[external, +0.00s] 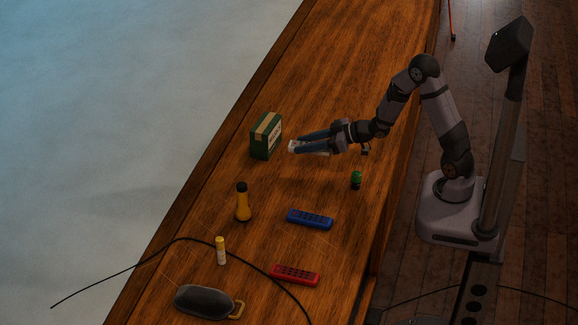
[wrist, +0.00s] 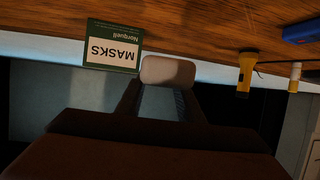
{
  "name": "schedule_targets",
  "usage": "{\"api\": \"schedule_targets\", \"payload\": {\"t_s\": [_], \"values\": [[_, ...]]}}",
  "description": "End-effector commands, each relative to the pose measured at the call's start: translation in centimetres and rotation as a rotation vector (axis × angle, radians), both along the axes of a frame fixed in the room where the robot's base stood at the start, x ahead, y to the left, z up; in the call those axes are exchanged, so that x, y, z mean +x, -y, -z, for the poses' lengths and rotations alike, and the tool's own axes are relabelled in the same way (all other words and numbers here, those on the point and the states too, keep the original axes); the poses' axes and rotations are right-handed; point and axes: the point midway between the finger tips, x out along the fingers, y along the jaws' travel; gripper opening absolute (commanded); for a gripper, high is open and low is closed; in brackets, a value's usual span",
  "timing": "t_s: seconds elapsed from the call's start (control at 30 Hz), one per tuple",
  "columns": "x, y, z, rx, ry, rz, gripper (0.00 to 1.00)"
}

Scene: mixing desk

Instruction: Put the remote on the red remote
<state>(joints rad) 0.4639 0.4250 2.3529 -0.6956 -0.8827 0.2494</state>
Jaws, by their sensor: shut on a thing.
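A red remote (external: 295,275) lies flat on the wooden desk near its right edge. A blue remote (external: 310,219) lies behind it, apart from it. Part of the blue remote also shows at the top right of the wrist view (wrist: 302,31). My gripper (external: 297,146) is shut on a pale rounded object (wrist: 168,70), held above the desk away from both remotes. The object's pale end sticks out past my fingers; the rest is hidden, so I cannot tell what it is.
A green masks box (external: 265,136) stands just left of my gripper. A black cable (external: 258,268) crosses the front.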

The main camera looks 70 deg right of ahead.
Motion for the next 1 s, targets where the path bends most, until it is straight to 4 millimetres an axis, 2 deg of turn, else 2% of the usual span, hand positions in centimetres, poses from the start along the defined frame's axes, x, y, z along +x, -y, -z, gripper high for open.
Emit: {"api": "schedule_targets", "payload": {"t_s": [0.17, 0.27, 0.37, 0.53, 0.73, 0.87, 1.0], "values": [[0.3, -1.4, 0.0, 0.0, 0.001, -0.029, 0.11], [0.7, -3.6, 0.1, 0.0, 0.001, -0.073, 0.11], [1.0, -6.9, 0.2, 0.0, 0.001, -0.138, 0.11], [1.1, -14.5, 0.4, -0.001, 0.001, -0.288, 0.11], [0.0, -24.3, 0.0, -0.001, 0.003, -0.485, 0.11], [-1.5, -30.5, -0.5, -0.001, 0.003, -0.622, 0.11], [-3.8, -36.9, -1.1, -0.001, 0.004, -0.776, 0.11]]}}
